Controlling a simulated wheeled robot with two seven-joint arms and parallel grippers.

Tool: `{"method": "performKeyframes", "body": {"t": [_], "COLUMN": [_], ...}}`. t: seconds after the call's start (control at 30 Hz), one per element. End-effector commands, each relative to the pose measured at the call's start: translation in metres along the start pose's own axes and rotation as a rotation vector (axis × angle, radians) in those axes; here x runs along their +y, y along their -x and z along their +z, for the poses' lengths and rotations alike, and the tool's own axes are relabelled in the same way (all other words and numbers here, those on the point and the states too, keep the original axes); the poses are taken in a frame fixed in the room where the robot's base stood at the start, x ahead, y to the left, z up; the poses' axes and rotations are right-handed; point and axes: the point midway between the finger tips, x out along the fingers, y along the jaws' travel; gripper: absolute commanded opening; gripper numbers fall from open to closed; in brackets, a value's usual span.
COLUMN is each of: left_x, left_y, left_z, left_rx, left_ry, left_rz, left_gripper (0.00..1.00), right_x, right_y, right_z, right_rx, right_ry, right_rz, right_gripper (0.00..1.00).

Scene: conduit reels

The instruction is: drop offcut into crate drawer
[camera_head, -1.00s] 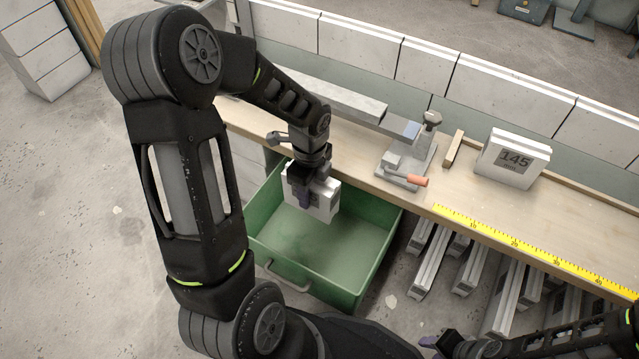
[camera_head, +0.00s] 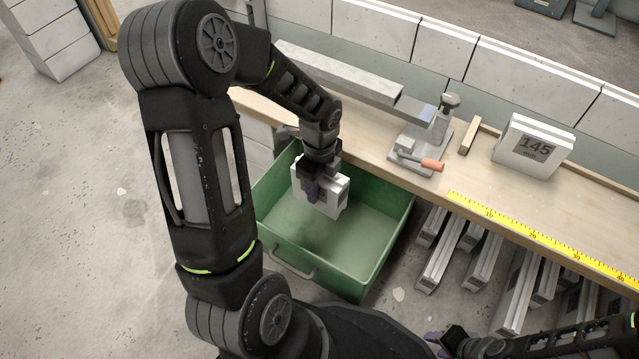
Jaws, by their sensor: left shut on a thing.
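The green crate drawer (camera_head: 381,237) stands pulled out below the front edge of the bench. My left gripper (camera_head: 314,190) points down over the drawer and is shut on a white block-like offcut (camera_head: 334,197). The offcut hangs over the drawer's left back part; how far it is above the floor of the drawer is hard to tell. The visible drawer floor is empty. My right gripper (camera_head: 442,341) is low at the bottom edge of the view, away from the drawer, and its fingers are too small and partly hidden to judge.
Several long white pieces (camera_head: 440,262) stand below the bench, right of the drawer.

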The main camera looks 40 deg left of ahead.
Motion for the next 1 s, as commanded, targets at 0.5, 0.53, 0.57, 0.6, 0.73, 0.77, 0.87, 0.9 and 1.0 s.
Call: {"method": "performKeyframes", "body": {"t": [0.5, 0.53, 0.57, 0.6, 0.73, 0.77, 0.87, 0.9, 1.0], "left_x": [-0.0008, -0.0008, -0.0007, -0.0006, -0.0004, -0.0003, -0.0002, -0.0002, 0.0007], "left_y": [-0.0101, -0.0101, -0.0102, -0.0103, -0.0105, -0.0106, -0.0107, -0.0108, -0.0116], "left_z": [0.0001, 0.0001, 0.0001, 0.0001, 0.0001, 0.0001, 0.0, 0.0001, 0.0], "left_rx": [0.0, 0.0, 0.0, 0.0, 0.0, 0.0, 0.0, 0.0, 0.0], "left_ry": [0.0, 0.0, 0.0, 0.0, 0.0, 0.0, 0.0, 0.0, 0.0], "left_rz": [-0.002, -0.002, -0.002, -0.002, -0.001, -0.001, 0.0, 0.0, 0.002], "left_gripper": [0.48, 0.5, 0.53, 0.56, 0.67, 0.69, 0.71, 0.71, 0.71], "right_x": [0.0029, 0.0029, 0.0029, 0.0029, 0.0029, 0.003, 0.003, 0.003, 0.0031], "right_y": [-0.0107, -0.0108, -0.0108, -0.0108, -0.0108, -0.0108, -0.0109, -0.0109, -0.011], "right_z": [-0.0015, -0.0015, -0.0014, -0.0015, -0.0014, -0.0015, -0.0015, -0.0015, -0.0014], "right_rx": [0.006, 0.006, 0.006, 0.006, 0.006, 0.006, 0.006, 0.006, 0.006], "right_ry": [0.0, 0.0, 0.0, 0.0, 0.0, 0.0, 0.0, 0.0, 0.0], "right_rz": [0.0, 0.0, 0.0, 0.0, 0.0, 0.0, 0.0, 0.0, 0.0], "right_gripper": [0.36, 0.36, 0.36, 0.36, 0.36, 0.36, 0.36, 0.36, 0.36]}}
